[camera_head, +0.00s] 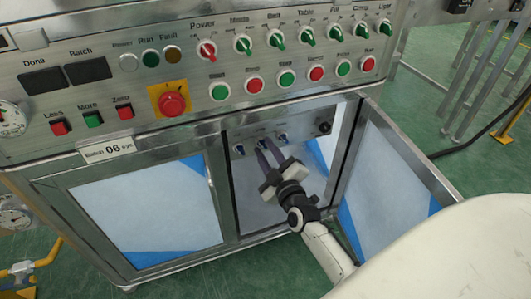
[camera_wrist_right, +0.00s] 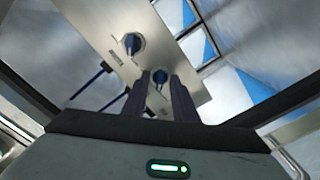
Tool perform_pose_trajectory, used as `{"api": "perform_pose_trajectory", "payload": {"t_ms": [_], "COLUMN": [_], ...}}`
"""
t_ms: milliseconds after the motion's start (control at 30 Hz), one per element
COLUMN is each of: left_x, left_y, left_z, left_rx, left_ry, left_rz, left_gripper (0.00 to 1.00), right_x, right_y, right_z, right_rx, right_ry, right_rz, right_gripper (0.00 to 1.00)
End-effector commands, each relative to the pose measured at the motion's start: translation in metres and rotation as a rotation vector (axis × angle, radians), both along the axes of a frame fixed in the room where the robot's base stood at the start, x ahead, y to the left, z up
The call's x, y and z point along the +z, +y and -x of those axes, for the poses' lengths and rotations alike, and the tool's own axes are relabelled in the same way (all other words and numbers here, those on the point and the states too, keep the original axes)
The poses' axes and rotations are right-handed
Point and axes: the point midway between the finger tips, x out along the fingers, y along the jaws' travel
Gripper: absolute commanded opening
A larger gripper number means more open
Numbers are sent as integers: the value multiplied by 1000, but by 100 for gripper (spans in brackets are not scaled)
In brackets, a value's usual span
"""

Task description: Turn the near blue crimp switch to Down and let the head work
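My right gripper (camera_head: 265,147) reaches in with two dark fingers at the middle switch. In the right wrist view, a blue switch (camera_wrist_right: 159,77) shows between the finger ends, and another blue switch (camera_wrist_right: 132,43) sits apart from them. The fingers stand apart with a gap; contact with the switch cannot be told. The labels are too small to read. My left gripper is not in view.
The cabinet door (camera_head: 400,160) stands open to the right of my right arm. A closed door (camera_head: 145,215) is on the left. Above is a control panel with green and red buttons, knobs and a red emergency stop (camera_head: 172,104). Dark blue levers (camera_wrist_right: 90,84) show in the wrist view.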

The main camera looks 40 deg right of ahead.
Motion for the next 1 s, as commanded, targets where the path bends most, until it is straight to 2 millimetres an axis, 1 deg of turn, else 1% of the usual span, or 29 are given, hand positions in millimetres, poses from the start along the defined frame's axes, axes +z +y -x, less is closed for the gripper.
{"api": "perform_pose_trajectory", "payload": {"t_ms": [100,300,367,400,467,767,1000], "left_x": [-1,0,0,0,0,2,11], "left_y": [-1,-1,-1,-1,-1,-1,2], "left_z": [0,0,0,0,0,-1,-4], "left_rx": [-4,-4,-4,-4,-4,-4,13], "left_ry": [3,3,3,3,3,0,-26], "left_rz": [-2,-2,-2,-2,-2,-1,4], "left_gripper": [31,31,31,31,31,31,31], "right_x": [0,0,0,0,0,1,2], "right_y": [-1,-1,-1,-1,-1,-1,0], "right_z": [-3,-3,-3,-3,-3,-3,-3], "right_rx": [0,1,1,1,1,1,2], "right_ry": [0,0,0,0,0,-2,-23], "right_rz": [-1,-1,-1,-1,-1,-13,-104], "right_gripper": [26,26,16,9,0,0,0]}}
